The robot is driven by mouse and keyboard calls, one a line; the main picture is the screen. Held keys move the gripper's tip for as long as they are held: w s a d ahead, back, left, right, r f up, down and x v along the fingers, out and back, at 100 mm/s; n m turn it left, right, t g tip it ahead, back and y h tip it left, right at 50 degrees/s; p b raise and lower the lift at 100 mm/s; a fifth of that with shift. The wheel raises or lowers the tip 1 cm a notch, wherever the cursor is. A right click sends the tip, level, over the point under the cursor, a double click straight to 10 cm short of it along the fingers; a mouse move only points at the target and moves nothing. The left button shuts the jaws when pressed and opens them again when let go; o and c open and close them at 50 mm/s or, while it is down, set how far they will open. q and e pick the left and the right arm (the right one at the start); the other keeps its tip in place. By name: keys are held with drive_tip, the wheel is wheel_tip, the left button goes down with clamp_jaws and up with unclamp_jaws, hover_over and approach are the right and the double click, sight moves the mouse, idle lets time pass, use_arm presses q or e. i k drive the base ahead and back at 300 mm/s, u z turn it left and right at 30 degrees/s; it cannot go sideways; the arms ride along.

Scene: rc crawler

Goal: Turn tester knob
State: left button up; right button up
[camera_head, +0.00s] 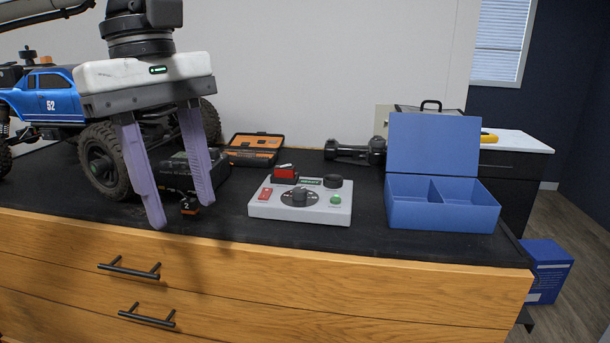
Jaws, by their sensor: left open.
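The tester (265,208) is a light grey box lying flat on the black worktop, in the middle of the head view. Its dark round knob (299,197) sits at the centre of its top face. Around the knob are a red switch, a small display, a black round part and a green button. A red-topped block stands at the tester's back left. My left gripper (182,215) has pale purple fingers, spread wide apart and empty. It points down to the left of the tester and does not touch the knob. My right gripper is not in view.
A blue truck (55,103) with big tyres stands at the left, partly behind my gripper. A blue open two-compartment box (441,217) stands right of the tester. An orange-black case (255,149) lies behind.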

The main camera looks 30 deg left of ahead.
sight(299, 193)
drive_tip(key=i, duration=0.9)
